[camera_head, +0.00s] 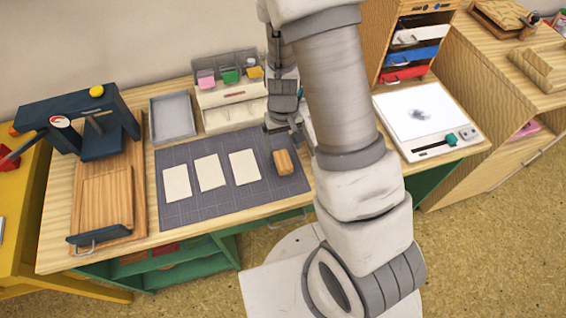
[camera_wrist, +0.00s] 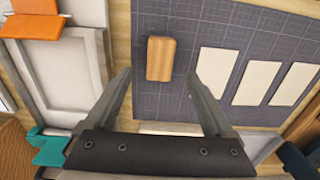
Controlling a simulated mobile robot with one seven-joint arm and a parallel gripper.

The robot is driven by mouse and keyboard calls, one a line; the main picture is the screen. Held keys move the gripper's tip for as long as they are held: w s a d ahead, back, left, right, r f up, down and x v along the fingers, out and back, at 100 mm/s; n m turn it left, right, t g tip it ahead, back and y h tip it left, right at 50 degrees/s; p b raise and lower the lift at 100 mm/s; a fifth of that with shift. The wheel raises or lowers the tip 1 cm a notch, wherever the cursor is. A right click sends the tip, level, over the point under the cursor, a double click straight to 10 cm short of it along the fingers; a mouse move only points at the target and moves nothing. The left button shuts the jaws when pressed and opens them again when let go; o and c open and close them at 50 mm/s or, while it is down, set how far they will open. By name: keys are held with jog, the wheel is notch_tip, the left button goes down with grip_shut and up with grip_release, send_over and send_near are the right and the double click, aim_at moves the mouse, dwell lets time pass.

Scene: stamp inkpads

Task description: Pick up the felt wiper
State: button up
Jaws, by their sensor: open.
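The felt wiper appears as a wood-coloured block (camera_head: 284,161) lying at the right end of the dark gridded mat (camera_head: 230,204). In the wrist view the block (camera_wrist: 161,58) lies on the mat (camera_wrist: 215,22) just beyond my fingers, roughly centred between them. Its underside is hidden, so no felt shows. My gripper (camera_head: 286,136) is just behind the block in the head view, apart from it. In the wrist view my gripper (camera_wrist: 158,78) has its two fingers wide apart with nothing between them.
Three blank cards (camera_head: 210,172) lie on the mat, left of the block. A white stamp organiser (camera_head: 230,103) and grey tray (camera_head: 172,117) stand behind. A dark press (camera_head: 90,120) is at the left. A white panel with a teal knob (camera_head: 451,139) is at the right.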

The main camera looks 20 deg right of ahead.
aim_at(282, 158)
jog(key=shift+w+f+b, duration=0.15)
jog(key=shift+f+b, duration=0.3)
jog(key=shift+f, duration=3.15)
grip_shut()
jog(key=shift+r, duration=0.1)
jog(key=shift+r, duration=0.55)
jog(key=r, duration=0.2)
jog(key=d+r, duration=0.1)
jog(key=shift+w+r+p, duration=0.25)
jog(key=shift+r+p, duration=0.05)
jog(key=shift+p, duration=0.05)
jog(key=w+d+r, duration=0.3)
jog(key=d+r, duration=0.3)
jog(key=d, duration=0.4)
jog(key=shift+w, duration=0.35)
jog(key=shift+r, duration=0.1)
